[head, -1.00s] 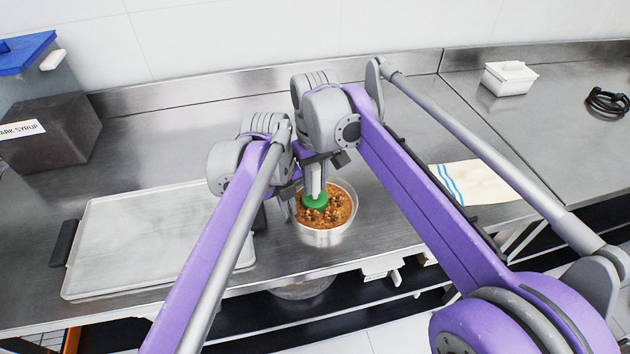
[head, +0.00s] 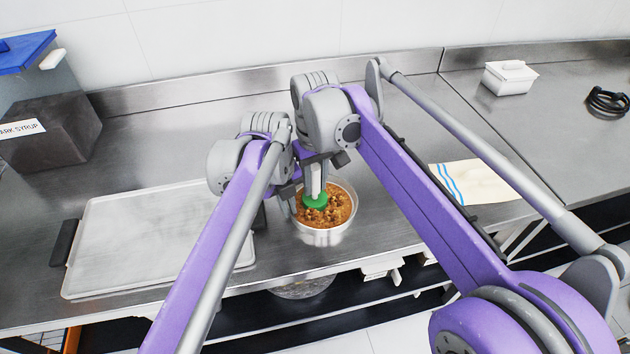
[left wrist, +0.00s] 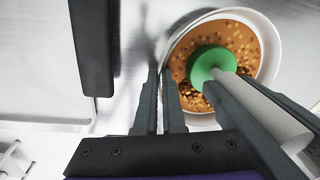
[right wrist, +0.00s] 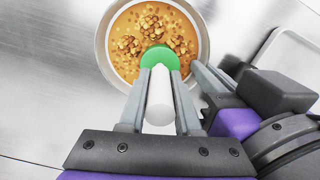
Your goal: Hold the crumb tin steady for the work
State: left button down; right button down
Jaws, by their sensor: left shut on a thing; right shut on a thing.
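The crumb tin (head: 326,238) is a round metal tin of brown crumbs with darker bits, upright on the steel counter near its front edge. It also shows in the left wrist view (left wrist: 272,55) and the right wrist view (right wrist: 103,50). My left gripper (left wrist: 162,78) is shut on the tin's wall at its rim. My right gripper (right wrist: 160,85) is shut on the white handle of a tamper with a green disc (head: 315,202). The disc rests on or just above the crumbs; I cannot tell which. The arms partly hide both fingertips in the head view.
A metal tray (head: 120,235) with dark handles lies left of the tin. A cream cloth with blue stripes (head: 485,183) lies right. A dark labelled box (head: 55,140) stands at back left, a white lidded box (head: 508,80) and black cable (head: 607,101) at back right.

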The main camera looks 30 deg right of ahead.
aim_at(315, 172)
jog(key=shift+r, duration=0.1)
jog(key=shift+r, duration=1.7)
jog(key=shift+s+a+f, duration=0.1)
jog(key=shift+s+f, duration=0.45)
jog(key=shift+f, duration=0.2)
jog(key=shift+s+a+f, duration=0.1)
jog(key=shift+s+f, duration=0.4)
jog(key=shift+f, duration=0.25)
jog(key=shift+f, duration=0.15)
jog(key=shift+f, duration=0.15)
jog(key=shift+f, duration=0.1)
